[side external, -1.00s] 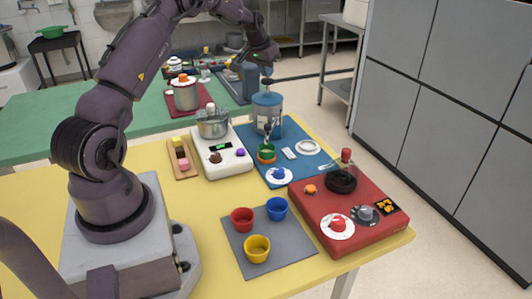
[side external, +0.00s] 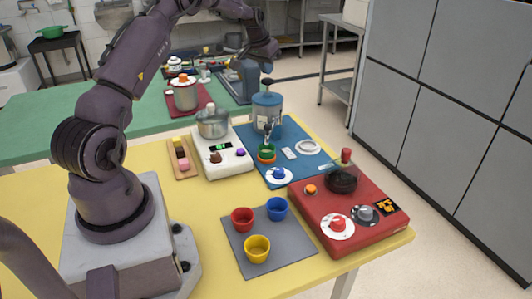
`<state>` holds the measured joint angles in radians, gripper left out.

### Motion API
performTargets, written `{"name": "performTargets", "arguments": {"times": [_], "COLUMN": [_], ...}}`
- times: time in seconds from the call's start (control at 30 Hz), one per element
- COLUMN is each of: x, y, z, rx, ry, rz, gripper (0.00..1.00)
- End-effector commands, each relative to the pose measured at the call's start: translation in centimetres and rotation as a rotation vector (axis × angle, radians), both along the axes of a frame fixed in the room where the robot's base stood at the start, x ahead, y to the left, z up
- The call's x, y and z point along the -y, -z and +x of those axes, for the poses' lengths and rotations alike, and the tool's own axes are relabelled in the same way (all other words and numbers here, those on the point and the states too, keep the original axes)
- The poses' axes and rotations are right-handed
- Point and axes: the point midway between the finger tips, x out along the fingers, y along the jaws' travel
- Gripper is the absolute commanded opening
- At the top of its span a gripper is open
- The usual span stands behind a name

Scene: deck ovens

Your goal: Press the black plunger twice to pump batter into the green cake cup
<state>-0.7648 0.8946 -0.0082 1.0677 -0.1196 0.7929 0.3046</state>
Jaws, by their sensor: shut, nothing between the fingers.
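The batter dispenser (side external: 267,112) is a blue-lidded, grey-blue canister standing on the blue mat. Its black plunger (side external: 267,82) sticks up from the middle of the lid. My gripper (side external: 265,69) is shut and empty, pointing down just above the plunger. I cannot tell whether its tips touch the plunger. The green cake cup (side external: 266,150) sits below the dispenser's spout, on an orange ring. The inside of the cup is too small to make out.
The blue mat (side external: 311,163) also carries a white plate (side external: 307,146) and a blue knob on a white disc (side external: 279,174). A white scale with a pot (side external: 213,124) stands to the left. A red hotplate (side external: 374,236) is in front right. Red, yellow and blue cups stand on a grey mat.

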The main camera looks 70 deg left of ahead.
Motion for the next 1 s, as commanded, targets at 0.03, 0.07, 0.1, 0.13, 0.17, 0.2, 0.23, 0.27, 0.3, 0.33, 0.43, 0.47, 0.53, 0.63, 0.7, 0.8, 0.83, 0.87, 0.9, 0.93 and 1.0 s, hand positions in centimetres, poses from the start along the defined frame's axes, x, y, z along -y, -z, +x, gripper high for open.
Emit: {"name": "performTargets", "arguments": {"times": [0.03,0.07,0.1,0.13,0.17,0.2,0.23,0.27,0.3,0.33,0.43,0.47,0.53,0.63,0.7,0.8,0.83,0.87,0.9,0.93,1.0], "x": [0.0,0.0,0.0,0.0,0.0,0.0,0.0,0.0,0.0,0.0,0.0,0.0,0.0,0.0,0.0,0.0,0.0,0.0,0.0,0.0,0.0], "y": [0.3,0.4,0.5,0.6,0.7,0.9,1.0,1.1,1.2,1.4,1.7,1.8,2.1,2.4,2.7,3.0,3.2,3.3,3.4,3.5,3.8], "z": [0.0,0.0,0.0,0.0,0.0,0.0,0.0,0.0,0.0,0.0,0.0,0.0,0.0,0.0,0.0,0.0,0.0,0.0,0.0,0.0,0.0], "rx": [0.0,0.0,0.0,0.0,0.0,0.0,0.0,-0.001,-0.001,-0.001,-0.001,0.0,0.0,0.0,0.0,0.0,0.0,0.0,0.0,0.0,0.0], "ry": [0.0,0.0,0.0,0.0,0.0,0.0,0.0,0.0,0.0,0.0,0.0,0.0,0.0,0.0,0.0,0.0,0.0,0.0,0.0,0.0,0.0], "rz": [-0.001,-0.001,-0.001,-0.001,-0.001,-0.001,-0.001,-0.002,-0.002,-0.002,-0.002,-0.001,-0.001,-0.001,-0.001,-0.001,-0.001,-0.001,-0.001,-0.001,-0.001], "gripper": [0.0,0.0,0.0,0.0,0.0,0.0,0.0,0.0,0.0,0.0,0.0,0.0,0.0,0.0,0.0,0.0,0.0,0.0,0.0,0.0,0.0]}}
